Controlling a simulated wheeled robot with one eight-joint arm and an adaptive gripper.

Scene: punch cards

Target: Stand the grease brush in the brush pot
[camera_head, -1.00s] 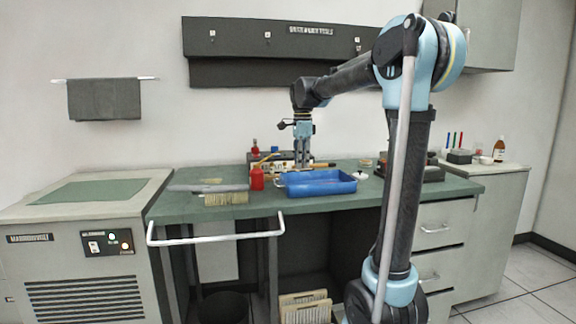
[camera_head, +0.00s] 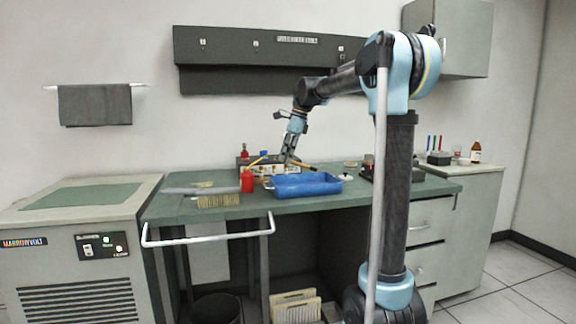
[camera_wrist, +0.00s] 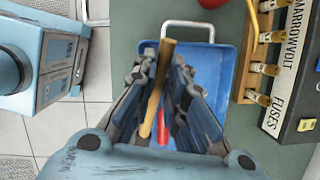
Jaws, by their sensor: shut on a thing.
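My gripper (camera_head: 289,160) is above the back of the blue tray (camera_head: 333,187), tilted. It is shut on the grease brush, whose wooden handle (camera_wrist: 158,85) runs between the fingers in the wrist view. In the head view the brush (camera_head: 304,166) slants down to the right. Its bristles are not clear. A small red part (camera_wrist: 162,130) shows near the handle's lower end; I cannot tell whether it belongs to the brush. A red container (camera_head: 247,182) stands left of the tray, with a thin yellow piece slanting above it. I cannot tell for sure whether it is the brush pot.
A fuse box (camera_wrist: 285,60) stands behind the tray. A bristled block (camera_head: 218,201) lies at the bench's left front, by a flat grey piece. A dark case (camera_head: 400,172) and a round lid are at the right. A white rail (camera_head: 205,240) runs along the bench front.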

